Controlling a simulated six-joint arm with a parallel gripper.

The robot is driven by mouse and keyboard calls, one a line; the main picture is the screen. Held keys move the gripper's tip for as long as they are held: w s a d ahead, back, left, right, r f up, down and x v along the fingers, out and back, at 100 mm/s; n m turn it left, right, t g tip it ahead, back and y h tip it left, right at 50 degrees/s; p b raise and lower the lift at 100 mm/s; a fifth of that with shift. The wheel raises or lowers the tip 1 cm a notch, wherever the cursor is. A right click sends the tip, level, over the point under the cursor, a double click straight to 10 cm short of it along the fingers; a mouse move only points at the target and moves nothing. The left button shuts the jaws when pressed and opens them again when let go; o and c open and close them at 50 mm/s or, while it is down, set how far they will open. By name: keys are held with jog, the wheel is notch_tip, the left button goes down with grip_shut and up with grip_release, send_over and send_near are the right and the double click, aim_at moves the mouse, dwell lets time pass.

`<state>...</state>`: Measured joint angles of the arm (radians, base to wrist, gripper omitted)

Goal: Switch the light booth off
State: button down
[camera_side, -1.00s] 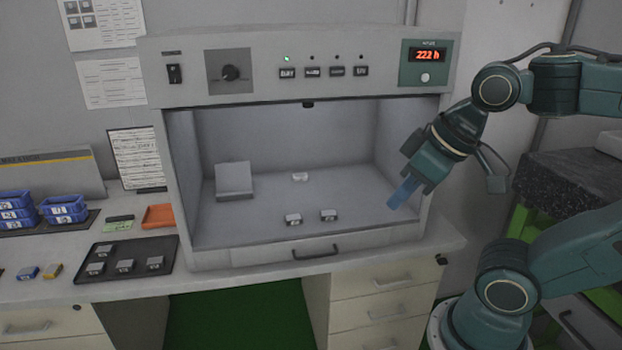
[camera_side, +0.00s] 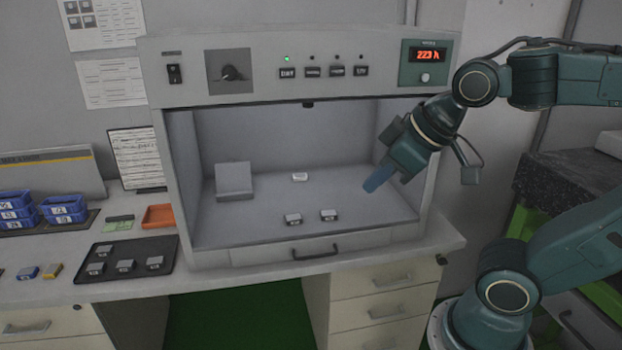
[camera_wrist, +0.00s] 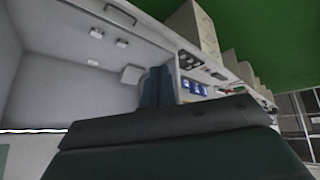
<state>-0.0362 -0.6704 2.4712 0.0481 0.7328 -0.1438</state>
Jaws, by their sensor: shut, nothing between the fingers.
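The light booth (camera_side: 155,70) is a grey cabinet with an open front, standing on the bench. A small green lamp (camera_side: 286,58) is lit above the leftmost button. My gripper (camera_side: 371,186), with blue fingers, is shut and empty in front of the booth's opening at the right. The fingers also show in the wrist view (camera_wrist: 158,88), where the top panel is not clearly visible.
A grey block (camera_side: 234,180), a small white piece (camera_side: 299,177) and two small samples (camera_side: 293,219) are on the booth floor. A black tray (camera_side: 110,270) with several samples, an orange tray (camera_side: 159,216) and blue bins (camera_side: 66,209) stand left of the booth.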

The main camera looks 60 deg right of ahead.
jog(key=w+a+r+n+t, duration=0.2)
jog(key=w+r+n+t, duration=0.2)
jog(key=w, duration=0.4)
jog(key=w+a+r+n+t, duration=0.3)
jog(key=w+r+n+t, duration=0.1)
jog(key=w+n, duration=0.3)
jog(key=w+a+r+n+t, duration=0.2)
jog(key=w+r+n+t, duration=0.2)
jog(key=w, duration=0.7)
jog(key=shift+w+a+n, duration=0.2)
jog(key=shift+a+n, duration=0.2)
jog(key=shift+n, duration=0.8)
jog(key=shift+w, duration=0.1)
send_near(168, 70)
jog(key=w+a, duration=0.3)
jog(key=shift+w+d+r, duration=0.15)
jog(key=shift+w+d, duration=0.55)
jog(key=shift+d, duration=0.05)
jog(key=shift+w+d+r, duration=0.15)
jog(key=shift+w+d, duration=0.6)
